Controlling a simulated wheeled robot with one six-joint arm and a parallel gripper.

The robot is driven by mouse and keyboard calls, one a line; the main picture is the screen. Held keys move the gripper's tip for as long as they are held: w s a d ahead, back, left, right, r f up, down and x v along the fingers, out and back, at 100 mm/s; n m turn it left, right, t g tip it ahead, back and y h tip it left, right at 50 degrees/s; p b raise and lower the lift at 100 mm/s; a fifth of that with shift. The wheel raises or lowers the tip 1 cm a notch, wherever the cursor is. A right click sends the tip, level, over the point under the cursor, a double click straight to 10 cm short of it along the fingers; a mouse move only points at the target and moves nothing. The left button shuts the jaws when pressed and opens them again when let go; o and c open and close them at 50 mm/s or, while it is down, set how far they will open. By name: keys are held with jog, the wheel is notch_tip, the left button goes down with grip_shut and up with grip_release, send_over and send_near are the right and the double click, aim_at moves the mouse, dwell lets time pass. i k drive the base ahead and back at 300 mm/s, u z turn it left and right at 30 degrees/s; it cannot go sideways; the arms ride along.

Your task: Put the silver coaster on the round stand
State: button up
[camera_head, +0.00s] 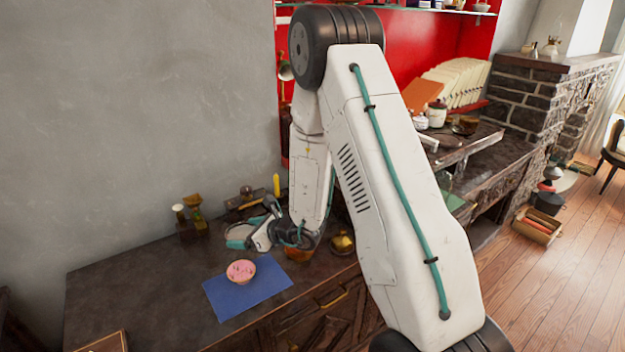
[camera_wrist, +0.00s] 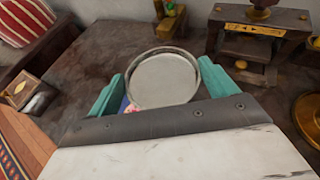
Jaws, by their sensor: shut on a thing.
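The silver coaster (camera_wrist: 165,80), a shallow round dish with a raised rim, is between the two teal fingers of my gripper (camera_wrist: 160,90) in the wrist view. My gripper is shut on it and holds it over the dark table. In the head view my gripper (camera_head: 252,226) is low above the table, behind and close to a pink-topped round piece (camera_head: 241,270) on a blue mat (camera_head: 226,298). I cannot tell whether this piece is the round stand. In the wrist view a bit of pink and blue shows below the coaster, which hides the rest.
A brass piece (camera_head: 342,241) stands right of my gripper. The wrist view shows a wooden frame-like stand (camera_wrist: 255,45) at the far right.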

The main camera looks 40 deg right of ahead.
aim_at(444, 139)
jog(key=z, duration=0.5)
jog(key=k, duration=1.2)
jog(key=z, duration=1.5)
jog(key=i, duration=1.7)
jog(key=u, duration=0.5)
